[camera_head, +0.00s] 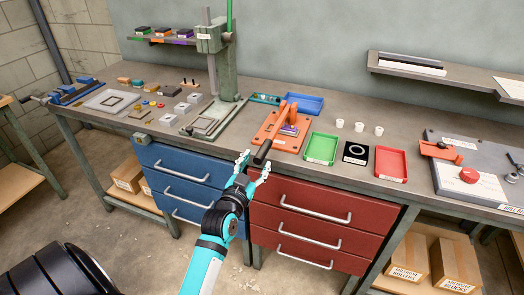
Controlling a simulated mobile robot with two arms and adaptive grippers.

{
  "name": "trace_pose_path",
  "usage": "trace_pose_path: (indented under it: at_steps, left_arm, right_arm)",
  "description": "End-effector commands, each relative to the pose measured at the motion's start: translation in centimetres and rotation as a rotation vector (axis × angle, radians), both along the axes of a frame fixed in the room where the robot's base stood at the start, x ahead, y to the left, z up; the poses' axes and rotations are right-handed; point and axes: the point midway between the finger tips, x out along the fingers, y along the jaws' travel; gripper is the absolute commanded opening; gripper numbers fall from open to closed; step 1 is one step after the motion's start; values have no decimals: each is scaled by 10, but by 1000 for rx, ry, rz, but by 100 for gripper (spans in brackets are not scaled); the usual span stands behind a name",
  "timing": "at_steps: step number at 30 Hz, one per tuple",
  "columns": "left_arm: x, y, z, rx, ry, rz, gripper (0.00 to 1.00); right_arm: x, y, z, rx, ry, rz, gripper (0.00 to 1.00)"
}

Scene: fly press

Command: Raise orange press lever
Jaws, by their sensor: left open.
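The orange press (268,130) stands on the workbench near its front edge. Its lever (277,127) slants down toward the front and ends in a black grip (262,152) near the bench edge. My left gripper (255,164) is open, just in front of and below the end of the black grip, its two fingers spread to either side of it. I cannot tell whether the fingers touch the grip. My right gripper is not in view.
A tall green press (226,72) stands behind left. Blue drawers (183,176) and red drawers (315,205) sit below the bench.

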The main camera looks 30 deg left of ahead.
Motion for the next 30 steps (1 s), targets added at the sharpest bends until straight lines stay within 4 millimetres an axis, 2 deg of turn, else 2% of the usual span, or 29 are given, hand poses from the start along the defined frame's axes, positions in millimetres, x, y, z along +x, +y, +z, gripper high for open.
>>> trace_pose_path:
  at_steps: [3,9,21,30]
  left_arm:
    - [23,6,2,-1,-1,0,49]
    - [46,11,0,-1,0,0,49]
    - [52,13,0,0,0,0,48]
    - [52,12,0,0,0,0,9]
  right_arm:
    - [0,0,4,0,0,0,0]
    - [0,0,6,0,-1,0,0]
    - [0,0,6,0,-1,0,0]
    - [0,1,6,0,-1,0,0]
